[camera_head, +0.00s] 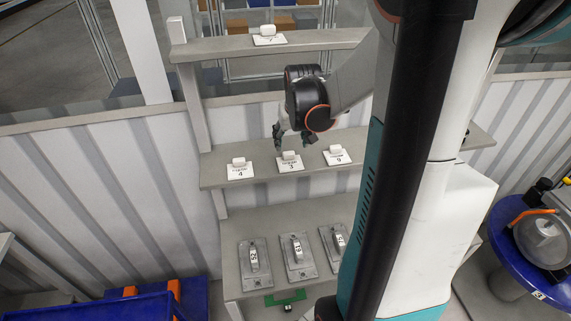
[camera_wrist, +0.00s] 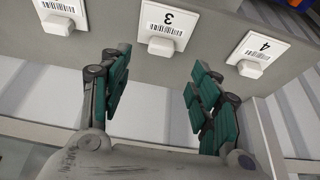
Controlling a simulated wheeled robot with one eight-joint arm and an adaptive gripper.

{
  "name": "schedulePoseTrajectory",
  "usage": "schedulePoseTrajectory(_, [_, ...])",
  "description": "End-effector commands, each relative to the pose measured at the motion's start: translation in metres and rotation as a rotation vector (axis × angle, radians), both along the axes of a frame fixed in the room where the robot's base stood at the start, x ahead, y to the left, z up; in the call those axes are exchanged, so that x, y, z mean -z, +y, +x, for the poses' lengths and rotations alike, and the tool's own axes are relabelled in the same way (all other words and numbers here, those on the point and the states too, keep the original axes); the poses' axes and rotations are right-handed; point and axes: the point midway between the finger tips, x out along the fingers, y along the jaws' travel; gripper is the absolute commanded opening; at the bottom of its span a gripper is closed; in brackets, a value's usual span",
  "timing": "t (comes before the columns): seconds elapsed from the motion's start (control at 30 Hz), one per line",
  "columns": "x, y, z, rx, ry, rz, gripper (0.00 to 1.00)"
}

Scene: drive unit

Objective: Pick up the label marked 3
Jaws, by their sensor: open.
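The label marked 3 (camera_head: 289,164) is a white card with a small white block on it, on the middle shelf between two like labels. In the wrist view the label marked 3 (camera_wrist: 166,22) shows upside down at the top, with its block (camera_wrist: 161,46) at the near edge. My gripper (camera_head: 291,138) is above and behind this label in the head view. In the wrist view my gripper (camera_wrist: 158,78) is open and empty, its green-padded fingers spread on either side of the label's line, apart from it.
The label marked 4 (camera_head: 239,170) and the label marked 9 (camera_head: 337,156) flank it on the shelf (camera_head: 262,168). Another label (camera_head: 268,36) stands on the top shelf. Several grey handled plates (camera_head: 298,257) lie on the lower shelf. A blue round table (camera_head: 540,262) stands at right.

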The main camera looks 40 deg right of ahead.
Motion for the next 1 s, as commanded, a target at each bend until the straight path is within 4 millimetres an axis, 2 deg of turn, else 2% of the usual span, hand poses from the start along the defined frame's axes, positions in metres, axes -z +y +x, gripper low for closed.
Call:
schedulePoseTrajectory(0.03, [0.011, -0.002, 0.003, 0.000, 0.000, 0.000, 0.57])
schedulePoseTrajectory(0.1, [0.018, -0.003, 0.005, 0.000, 0.000, 0.000, 0.57])
schedulePoseTrajectory(0.47, [0.035, -0.007, 0.012, -0.001, 0.000, 0.000, 0.57])
schedulePoseTrajectory(0.73, [0.070, -0.013, 0.023, 0.000, 0.000, 0.000, 0.57])
schedulePoseTrajectory(1.0, [0.073, -0.014, 0.025, -0.001, 0.000, 0.000, 0.57])
